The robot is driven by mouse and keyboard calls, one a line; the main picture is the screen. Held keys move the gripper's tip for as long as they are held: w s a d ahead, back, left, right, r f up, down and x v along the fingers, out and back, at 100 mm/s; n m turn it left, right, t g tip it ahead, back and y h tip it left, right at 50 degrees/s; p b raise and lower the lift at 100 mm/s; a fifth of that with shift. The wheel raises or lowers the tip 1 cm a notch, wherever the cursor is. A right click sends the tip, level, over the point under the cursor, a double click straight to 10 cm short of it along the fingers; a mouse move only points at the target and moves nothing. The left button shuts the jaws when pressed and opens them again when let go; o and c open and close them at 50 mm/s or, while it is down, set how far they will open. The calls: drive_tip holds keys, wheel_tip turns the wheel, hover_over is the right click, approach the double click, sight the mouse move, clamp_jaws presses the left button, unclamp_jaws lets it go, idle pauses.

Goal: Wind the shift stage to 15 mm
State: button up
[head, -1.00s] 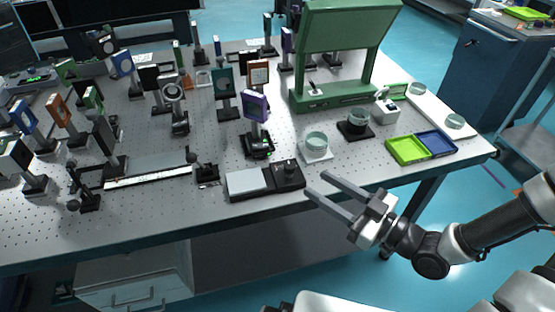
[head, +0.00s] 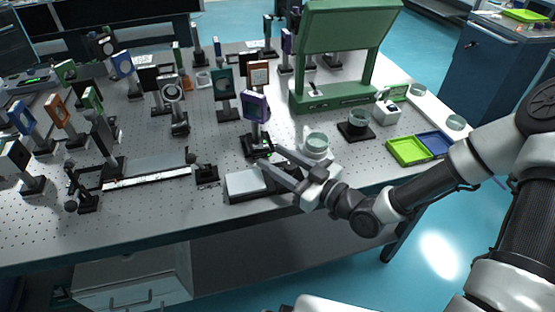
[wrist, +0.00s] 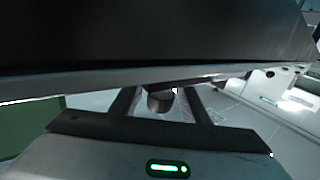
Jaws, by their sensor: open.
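The purple-framed optic (head: 256,106) stands upright on a post at the table's middle. The small black stage (head: 252,147) under it seems to be the shift stage; no millimetre reading is legible. My gripper (head: 269,157) is open, its two fingers pointing left at the front of this stage. In the wrist view a dark round knob (wrist: 160,101) shows between the open fingers (wrist: 160,110). I cannot tell whether the fingers touch it. A large dark surface fills the top of that view.
A box with a pale plate (head: 246,183) lies just below my fingers, its right part hidden by them. A glass dish (head: 317,142) stands close behind my wrist. A long rail with a pale scale (head: 147,177) lies left. Green (head: 405,150) and blue (head: 436,142) trays are right.

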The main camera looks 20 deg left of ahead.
sight(293, 163)
drive_tip(key=c, duration=1.1)
drive_tip(key=shift+o, duration=0.2)
drive_tip(key=shift+t, duration=0.3)
